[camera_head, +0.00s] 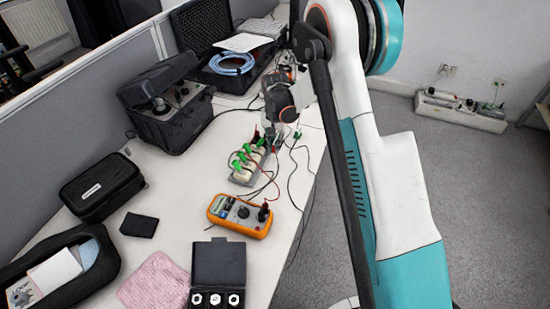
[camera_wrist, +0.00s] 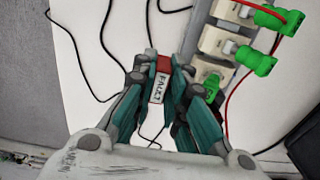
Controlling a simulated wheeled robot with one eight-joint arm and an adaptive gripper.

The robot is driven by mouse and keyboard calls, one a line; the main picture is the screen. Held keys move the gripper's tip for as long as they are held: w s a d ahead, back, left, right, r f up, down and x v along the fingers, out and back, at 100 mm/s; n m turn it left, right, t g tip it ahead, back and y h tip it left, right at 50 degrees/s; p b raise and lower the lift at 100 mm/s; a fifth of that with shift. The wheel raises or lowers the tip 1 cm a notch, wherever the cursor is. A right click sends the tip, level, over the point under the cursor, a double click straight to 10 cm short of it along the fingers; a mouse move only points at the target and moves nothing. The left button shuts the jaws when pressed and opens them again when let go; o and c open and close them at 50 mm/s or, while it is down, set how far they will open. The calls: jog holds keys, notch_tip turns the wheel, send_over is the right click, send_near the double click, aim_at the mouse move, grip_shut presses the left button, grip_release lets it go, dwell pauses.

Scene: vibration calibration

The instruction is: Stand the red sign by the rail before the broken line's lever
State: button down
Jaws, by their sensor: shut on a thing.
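My gripper (camera_wrist: 160,72) is shut on the red sign (camera_wrist: 163,63), which carries a white label reading "FAULT". In the head view my gripper (camera_head: 272,138) is at the far end of the rail (camera_head: 240,181); the sign cannot be made out there. The grey rail also shows in the wrist view (camera_wrist: 196,35), to the right of the sign and apart from it. Beige blocks (camera_wrist: 219,42) sit in a row on it, with green pieces (camera_wrist: 258,60) on them. I cannot tell which lever belongs to the broken line.
An orange multimeter (camera_head: 240,215) lies near the rail, with red and black leads around it. Black cables cross the white table (camera_head: 185,215). A black case (camera_head: 102,187), an instrument case (camera_head: 168,105), a pink cloth (camera_head: 157,282) and a black box (camera_head: 218,265) occupy the left and front.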

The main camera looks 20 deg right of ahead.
aim_at(275, 161)
jog(key=shift+f+b, duration=0.75)
jog(key=shift+f, duration=2.05)
jog(key=shift+f, duration=0.2)
jog(key=c, duration=1.9)
grip_release()
jog(key=shift+r, duration=0.1)
